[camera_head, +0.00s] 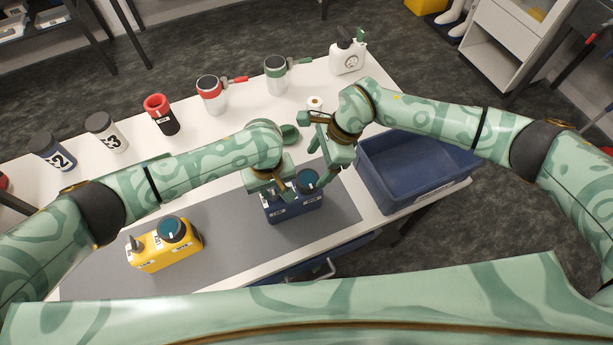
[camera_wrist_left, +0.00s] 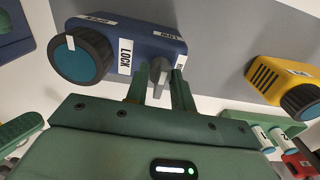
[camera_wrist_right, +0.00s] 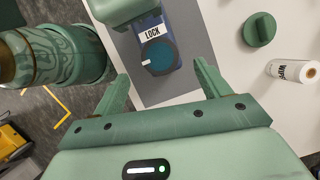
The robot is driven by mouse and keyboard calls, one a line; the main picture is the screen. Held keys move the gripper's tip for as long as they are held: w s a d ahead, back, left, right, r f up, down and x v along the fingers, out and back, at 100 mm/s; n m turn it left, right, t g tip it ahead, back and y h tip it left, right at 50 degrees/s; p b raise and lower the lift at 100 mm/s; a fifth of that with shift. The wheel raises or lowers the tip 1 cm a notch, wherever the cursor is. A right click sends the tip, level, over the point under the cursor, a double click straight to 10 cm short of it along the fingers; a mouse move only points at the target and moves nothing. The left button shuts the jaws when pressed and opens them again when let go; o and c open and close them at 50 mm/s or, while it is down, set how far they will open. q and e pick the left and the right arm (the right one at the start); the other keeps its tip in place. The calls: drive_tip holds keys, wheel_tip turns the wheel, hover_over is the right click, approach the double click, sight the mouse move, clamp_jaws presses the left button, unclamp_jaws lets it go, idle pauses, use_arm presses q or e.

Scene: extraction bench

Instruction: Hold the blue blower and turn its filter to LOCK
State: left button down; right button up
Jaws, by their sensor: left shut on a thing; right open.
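The blue blower (camera_head: 292,212) sits on the grey mat, with a round teal-faced filter (camera_head: 308,180) on it. The filter also shows in the left wrist view (camera_wrist_left: 82,57), beside the LOCK label (camera_wrist_left: 125,57); its white mark points away from that label. My left gripper (camera_head: 266,188) is shut on the blower's grey post (camera_wrist_left: 160,72), at the end away from the filter. My right gripper (camera_head: 328,150) is open and empty near the filter. In the right wrist view the filter (camera_wrist_right: 160,52) shows between and beyond the open fingers, apart from them.
A yellow blower (camera_head: 165,250) stands left on the mat (camera_head: 225,255). A blue bin (camera_head: 405,200) is at the right. A green knob-like piece (camera_wrist_right: 261,29) and a white roll (camera_wrist_right: 292,72) lie behind. Several containers line the bench's back edge.

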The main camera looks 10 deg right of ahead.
sight(308, 178)
drive_tip(key=x, duration=0.7)
drive_tip(key=shift+f, duration=0.15)
drive_tip(key=c, duration=1)
